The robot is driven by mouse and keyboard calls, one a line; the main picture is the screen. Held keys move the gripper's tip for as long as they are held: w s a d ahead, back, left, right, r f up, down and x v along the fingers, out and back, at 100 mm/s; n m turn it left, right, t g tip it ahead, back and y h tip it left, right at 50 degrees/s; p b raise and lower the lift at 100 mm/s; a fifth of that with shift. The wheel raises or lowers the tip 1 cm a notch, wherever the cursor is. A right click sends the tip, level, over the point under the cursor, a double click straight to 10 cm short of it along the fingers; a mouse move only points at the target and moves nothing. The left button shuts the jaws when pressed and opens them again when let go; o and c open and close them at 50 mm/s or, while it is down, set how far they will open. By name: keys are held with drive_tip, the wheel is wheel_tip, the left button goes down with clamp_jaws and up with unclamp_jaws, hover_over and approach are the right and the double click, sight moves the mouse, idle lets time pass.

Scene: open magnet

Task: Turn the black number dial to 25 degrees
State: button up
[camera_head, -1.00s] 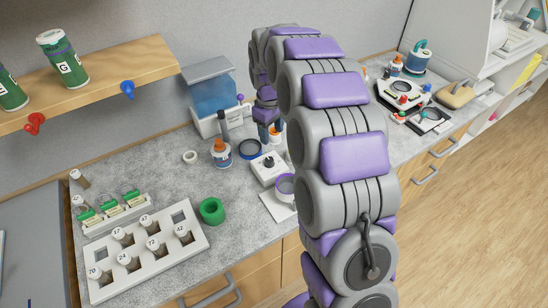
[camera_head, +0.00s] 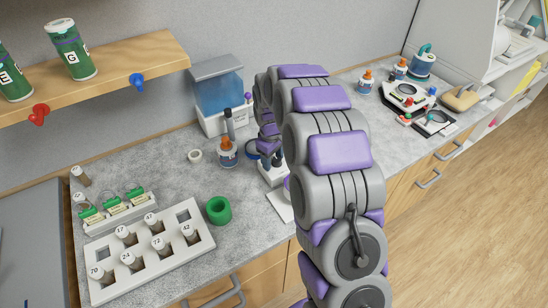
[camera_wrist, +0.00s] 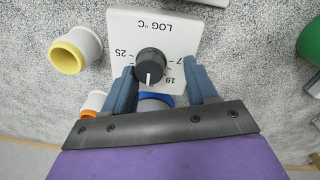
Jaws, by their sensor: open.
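The black number dial (camera_wrist: 150,66) sits on a white box (camera_wrist: 171,20) printed "LOG °C" in the wrist view. Its white pointer line faces the bottom of the picture. A 25 mark shows left of the dial, a 19 lower right and a 7 to the right. My gripper (camera_wrist: 160,77) is open, with one blue-grey finger on each side of the dial. I cannot tell whether either finger touches it. In the head view my gripper (camera_head: 270,152) is over the white box (camera_head: 272,176), and my arm hides the dial.
An orange-and-white bottle (camera_head: 228,154) and a white ring (camera_head: 195,156) stand left of the box. A green ring (camera_head: 218,210) and a white rack of vials (camera_head: 117,277) are further left. A blue-and-white container (camera_head: 218,95) stands behind. The grey counter between them is partly clear.

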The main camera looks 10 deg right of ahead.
drive_tip(key=shift+a, duration=0.1)
drive_tip(key=shift+d, duration=1.1)
drive_tip(key=c, duration=0.6)
drive_tip(key=shift+a+r, duration=0.1)
drive_tip(key=shift+a, duration=0.4)
drive_tip(key=c, duration=0.4)
drive_tip(key=shift+d, duration=0.1)
drive_tip(key=shift+c, duration=0.2)
